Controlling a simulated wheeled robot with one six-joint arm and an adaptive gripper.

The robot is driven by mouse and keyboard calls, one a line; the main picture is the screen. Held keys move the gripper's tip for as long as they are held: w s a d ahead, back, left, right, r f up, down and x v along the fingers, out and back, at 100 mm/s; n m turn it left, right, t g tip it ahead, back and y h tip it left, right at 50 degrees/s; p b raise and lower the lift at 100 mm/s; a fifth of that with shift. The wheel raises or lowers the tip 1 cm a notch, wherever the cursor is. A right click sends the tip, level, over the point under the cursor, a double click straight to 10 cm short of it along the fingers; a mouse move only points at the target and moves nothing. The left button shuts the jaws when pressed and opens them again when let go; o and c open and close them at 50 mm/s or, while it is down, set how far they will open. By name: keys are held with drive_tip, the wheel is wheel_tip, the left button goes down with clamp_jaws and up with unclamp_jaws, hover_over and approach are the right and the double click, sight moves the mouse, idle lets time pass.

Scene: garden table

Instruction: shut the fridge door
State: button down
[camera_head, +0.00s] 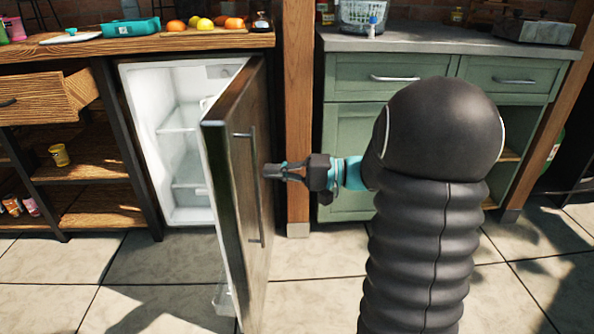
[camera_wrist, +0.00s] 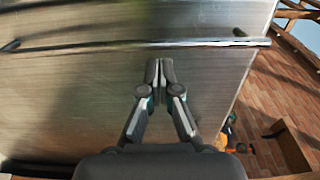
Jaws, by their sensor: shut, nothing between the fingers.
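The fridge (camera_head: 180,130) stands under the wooden counter with its white inside showing. Its door (camera_head: 234,200) is wide open, swung out toward me, hinged on the right side. A long vertical handle (camera_head: 254,187) runs along its dark outer face. My gripper (camera_head: 268,171) is shut and empty, at the door's outer face, to the right of the handle. In the wrist view the shut fingertips (camera_wrist: 159,62) point at the brushed door panel (camera_wrist: 70,95), just short of the handle bar (camera_wrist: 100,47) in the picture. I cannot tell whether the fingertips touch the door.
A wooden post (camera_head: 297,120) and a green cabinet (camera_head: 350,150) stand right of the fridge. An open drawer (camera_head: 45,97) juts out at the left. Fruit and a teal box (camera_head: 131,27) sit on the wooden counter (camera_head: 60,48). The tiled floor in front is clear.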

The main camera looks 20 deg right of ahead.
sight(241, 171)
drive_tip(key=shift+x, duration=2.35)
